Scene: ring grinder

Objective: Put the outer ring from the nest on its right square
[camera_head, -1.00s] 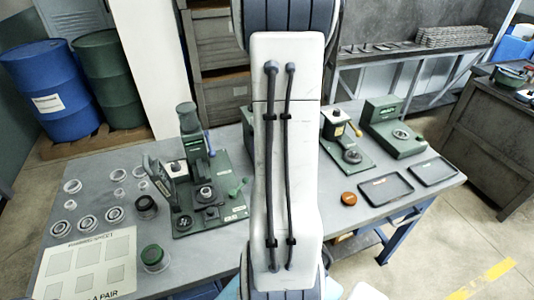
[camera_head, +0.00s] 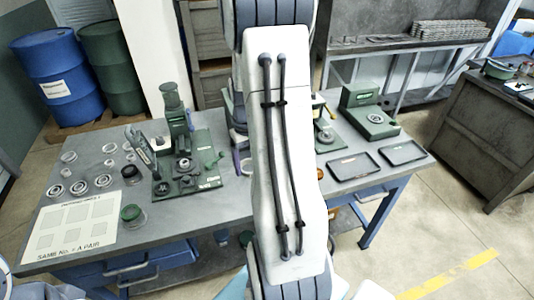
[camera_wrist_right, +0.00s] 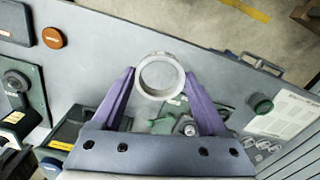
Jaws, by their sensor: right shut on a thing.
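My right gripper (camera_wrist_right: 160,76) has purple fingers shut on a plain metal ring (camera_wrist_right: 160,95), held between the tips above the grey table. In the head view the purple fingers (camera_head: 237,158) and the ring (camera_head: 246,166) show just left of my white arm, right of the green grinding station (camera_head: 185,165). The pale sheet with printed squares (camera_head: 97,232) lies at the table's left front; its visible squares look empty. Part of the sheet also shows at the right of the wrist view (camera_wrist_right: 296,108). The ring's number cannot be read. My left gripper is not in view.
Several loose rings (camera_head: 79,187) lie behind the sheet. A green-topped round pot (camera_head: 132,215) stands beside the sheet's right edge, with a dark round piece (camera_head: 131,174) behind it. Two dark trays (camera_head: 354,167) and a green device (camera_head: 368,112) stand at the right.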

